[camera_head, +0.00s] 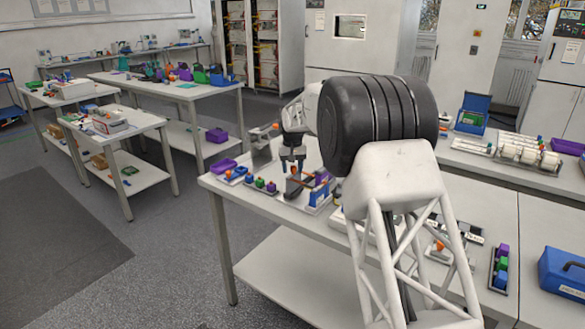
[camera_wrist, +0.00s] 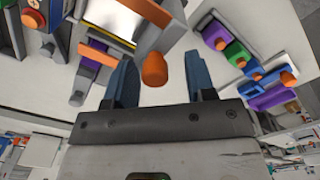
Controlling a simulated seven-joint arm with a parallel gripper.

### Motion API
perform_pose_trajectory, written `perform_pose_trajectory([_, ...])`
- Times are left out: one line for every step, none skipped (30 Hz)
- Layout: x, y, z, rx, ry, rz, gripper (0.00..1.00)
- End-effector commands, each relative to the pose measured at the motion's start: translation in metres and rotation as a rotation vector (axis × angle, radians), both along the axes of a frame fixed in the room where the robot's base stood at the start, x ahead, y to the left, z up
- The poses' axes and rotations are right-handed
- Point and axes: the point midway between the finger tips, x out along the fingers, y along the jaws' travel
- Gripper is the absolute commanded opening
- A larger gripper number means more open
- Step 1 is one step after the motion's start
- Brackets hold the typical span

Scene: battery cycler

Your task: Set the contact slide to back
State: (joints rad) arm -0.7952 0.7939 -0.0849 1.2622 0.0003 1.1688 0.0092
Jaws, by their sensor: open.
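In the wrist view an orange knob (camera_wrist: 154,69) stands between the two blue fingers of my open gripper (camera_wrist: 160,76), with a gap visible on both sides. The knob seems to be the handle of the contact slide, but its track is not clearly seen. In the head view my gripper (camera_head: 293,160) points down over the battery cycler fixture (camera_head: 318,193) near the table's far end. A small orange spot, likely the same knob (camera_head: 293,170), shows just under the fingers. Which position the slide is in I cannot tell.
A row of coloured blocks with orange knobs (camera_wrist: 238,57) lies at the right in the wrist view. A purple part (camera_wrist: 78,97) and a grey frame with an orange bar (camera_wrist: 133,10) are close on the left. A blue case (camera_head: 563,272) stands far right on the table.

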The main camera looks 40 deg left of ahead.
Motion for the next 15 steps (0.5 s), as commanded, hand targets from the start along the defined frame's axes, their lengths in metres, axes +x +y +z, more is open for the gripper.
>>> perform_pose_trajectory([0.000, 0.000, 0.000, 0.000, 0.000, 0.000, 0.50])
perform_pose_trajectory([0.000, 0.000, 0.000, 0.000, 0.000, 0.000, 0.50])
perform_pose_trajectory([0.000, 0.000, 0.001, 0.000, 0.000, 0.000, 0.50])
perform_pose_trajectory([0.000, 0.000, 0.001, 0.000, 0.000, 0.000, 0.50])
perform_pose_trajectory([0.000, 0.000, 0.002, 0.000, 0.000, 0.000, 0.50])
perform_pose_trajectory([0.000, 0.000, 0.004, 0.000, 0.000, 0.000, 0.50])
perform_pose_trajectory([0.000, 0.000, 0.005, 0.000, 0.000, 0.000, 0.50])
perform_pose_trajectory([0.000, 0.000, 0.007, 0.000, 0.000, 0.000, 0.50])
perform_pose_trajectory([0.000, 0.000, 0.010, 0.000, 0.000, 0.000, 0.50])
perform_pose_trajectory([0.000, 0.000, 0.012, 0.000, 0.000, 0.000, 0.50])
perform_pose_trajectory([0.000, 0.000, 0.015, 0.000, 0.000, 0.000, 0.50])
perform_pose_trajectory([0.000, 0.000, 0.019, 0.001, -0.001, 0.000, 0.50])
perform_pose_trajectory([0.000, 0.000, 0.023, 0.000, 0.000, 0.000, 0.50])
perform_pose_trajectory([0.000, 0.000, 0.027, 0.000, 0.000, 0.000, 0.50])
perform_pose_trajectory([0.000, 0.000, 0.032, 0.001, -0.001, 0.000, 0.50])
